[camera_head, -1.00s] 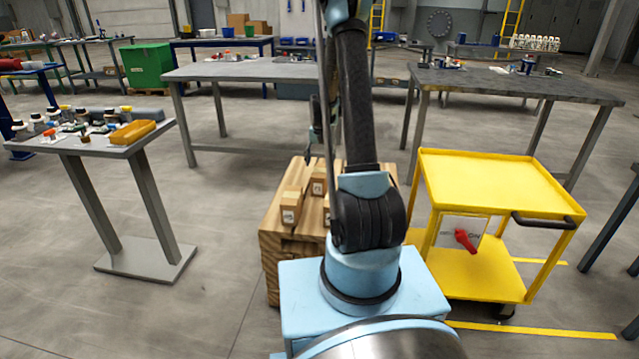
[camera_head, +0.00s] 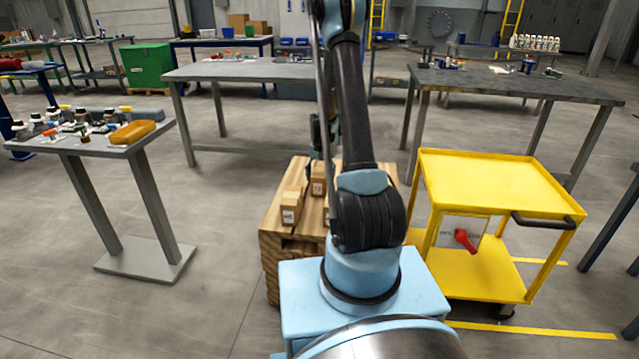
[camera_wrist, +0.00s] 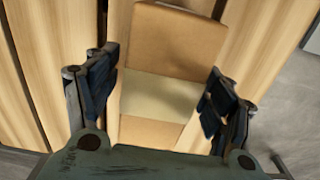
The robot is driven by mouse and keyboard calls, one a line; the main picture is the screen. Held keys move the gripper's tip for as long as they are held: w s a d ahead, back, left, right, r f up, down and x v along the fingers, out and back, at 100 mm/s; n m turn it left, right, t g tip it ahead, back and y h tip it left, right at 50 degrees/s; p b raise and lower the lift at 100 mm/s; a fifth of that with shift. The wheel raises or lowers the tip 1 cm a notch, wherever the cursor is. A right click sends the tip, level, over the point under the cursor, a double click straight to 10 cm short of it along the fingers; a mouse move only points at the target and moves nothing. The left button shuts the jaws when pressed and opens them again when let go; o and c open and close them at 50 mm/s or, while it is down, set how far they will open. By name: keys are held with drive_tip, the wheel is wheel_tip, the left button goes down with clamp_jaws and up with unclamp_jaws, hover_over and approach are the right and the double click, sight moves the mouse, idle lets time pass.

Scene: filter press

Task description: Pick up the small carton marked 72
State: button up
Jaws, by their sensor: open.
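Small brown cartons stand on a wooden crate (camera_head: 275,247) in the head view: a front left one (camera_head: 290,208), one behind it (camera_head: 318,180) and one partly hidden by my arm (camera_head: 326,212). Their marks are too small to read, so I cannot tell which is 72. In the wrist view a brown carton (camera_wrist: 182,42) with a pale band across it lies between the fingers of my gripper (camera_wrist: 161,88). The gripper is open, one finger on each side, and I see no clear grip. In the head view my arm mostly hides the gripper.
A yellow cart (camera_head: 490,185) stands right of the crate. A grey stand (camera_head: 95,145) with bottles and a yellow tray is at left. Grey tables (camera_head: 245,70) stand behind. The floor between stand and crate is clear.

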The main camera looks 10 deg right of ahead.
drive_tip(key=c, duration=1.5)
drive_tip(key=shift+r, duration=0.15)
